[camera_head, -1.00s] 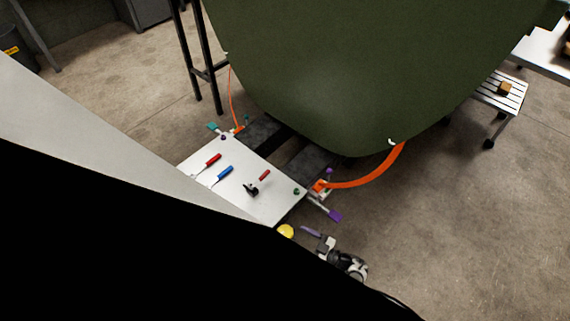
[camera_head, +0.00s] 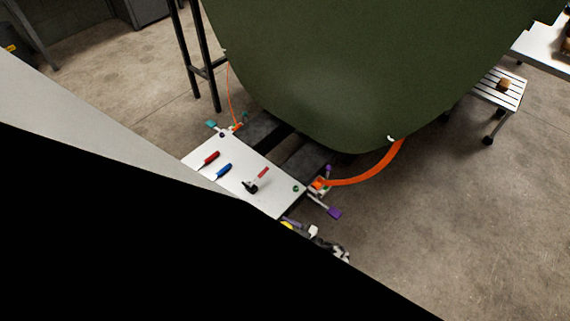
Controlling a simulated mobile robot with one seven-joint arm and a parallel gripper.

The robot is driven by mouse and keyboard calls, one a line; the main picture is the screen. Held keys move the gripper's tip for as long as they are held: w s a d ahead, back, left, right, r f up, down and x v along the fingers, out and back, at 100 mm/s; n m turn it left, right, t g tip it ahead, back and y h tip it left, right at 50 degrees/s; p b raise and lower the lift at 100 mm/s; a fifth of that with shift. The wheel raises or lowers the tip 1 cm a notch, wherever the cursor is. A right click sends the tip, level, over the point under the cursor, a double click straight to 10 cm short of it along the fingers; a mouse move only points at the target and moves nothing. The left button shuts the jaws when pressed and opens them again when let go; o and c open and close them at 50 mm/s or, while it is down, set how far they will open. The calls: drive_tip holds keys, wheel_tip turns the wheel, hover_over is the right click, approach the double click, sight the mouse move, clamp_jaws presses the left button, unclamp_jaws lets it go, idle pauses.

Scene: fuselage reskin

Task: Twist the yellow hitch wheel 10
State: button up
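The yellow hitch wheel (camera_head: 287,225) shows as a small yellow sliver at the near corner of the white cart top. The dark shape of my own body and my gripper hide most of it. My gripper (camera_head: 301,229), white and black, is just right of the wheel, very close to it. I cannot tell whether it touches the wheel. Its fingers are too small and too covered to show whether they are open or shut. A thin purple piece (camera_head: 292,221) lies beside the wheel.
The white cart top (camera_head: 225,180) carries a red-handled tool (camera_head: 211,158), a blue-handled tool (camera_head: 223,171) and a black tool (camera_head: 251,186). A large green fuselage panel (camera_head: 350,70) hangs over the cart. An orange strap (camera_head: 375,175) curves to the cart's right corner.

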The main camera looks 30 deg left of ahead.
drive_tip(key=shift+c, duration=1.4)
drive_tip(key=shift+f+g+b, duration=0.15)
drive_tip(key=shift+g+b, duration=0.15)
drive_tip(key=shift+b, duration=0.05)
drive_tip(key=n+g+b, duration=0.1)
drive_tip(key=g, duration=0.1)
drive_tip(key=n+g+b, duration=0.2)
drive_tip(key=shift+w+f+h, duration=0.1)
drive_tip(key=shift+f+h, duration=0.1)
drive_tip(key=shift+h, duration=0.2)
drive_tip(key=n+g+h+b, duration=0.2)
drive_tip(key=g+b, duration=0.1)
drive_tip(key=b, duration=0.1)
drive_tip(key=n+g+h+b, duration=0.2)
drive_tip(key=n+g+b, duration=0.1)
drive_tip(key=g+b, duration=0.1)
drive_tip(key=shift+f, duration=0.15)
drive_tip(key=n+g+h+b, duration=0.3)
drive_tip(key=n+h+b, duration=0.1)
drive_tip(key=b, duration=0.5)
drive_tip(key=shift+g+h, duration=0.4)
drive_tip(key=shift+h, duration=0.4)
drive_tip(key=n+h+b, duration=0.1)
drive_tip(key=b, duration=0.1)
drive_tip(key=n+h+b, duration=0.1)
drive_tip(key=b, duration=0.1)
drive_tip(key=shift+r+g, duration=0.3)
drive_tip(key=shift+g, duration=0.1)
drive_tip(key=shift+h, duration=0.3)
drive_tip(key=shift+r, duration=0.2)
